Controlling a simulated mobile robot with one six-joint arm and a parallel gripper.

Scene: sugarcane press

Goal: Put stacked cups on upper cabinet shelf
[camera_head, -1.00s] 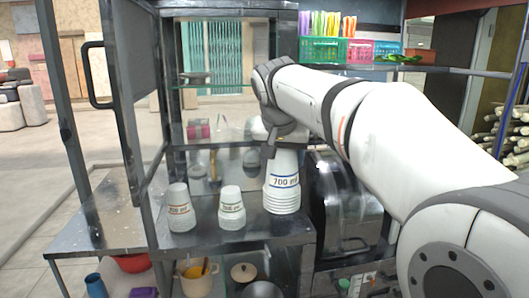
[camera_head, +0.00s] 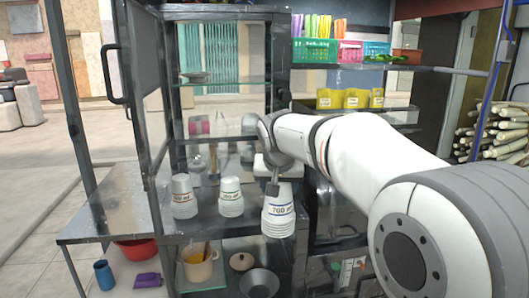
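Three upside-down stacks of white cups show. The largest, the 700 ml stack (camera_head: 278,214), hangs from my gripper (camera_head: 272,186), which appears shut on its top; the fingertips are partly hidden. This stack overlaps the counter's front edge and looks clear of it. Two smaller stacks, one with red print (camera_head: 184,197) and one with green print (camera_head: 231,198), stand on the metal counter (camera_head: 207,222) to its left. The cabinet (camera_head: 282,60) is behind, with its glass upper shelf (camera_head: 235,83) above and behind my gripper.
The cabinet's framed door (camera_head: 143,75) with a black handle (camera_head: 110,75) stands open at left. A small dish (camera_head: 193,77) sits on the upper shelf's left; the rest looks free. A pot (camera_head: 198,266) and bowl (camera_head: 260,283) are below. Yellow bins (camera_head: 350,98) stand at right.

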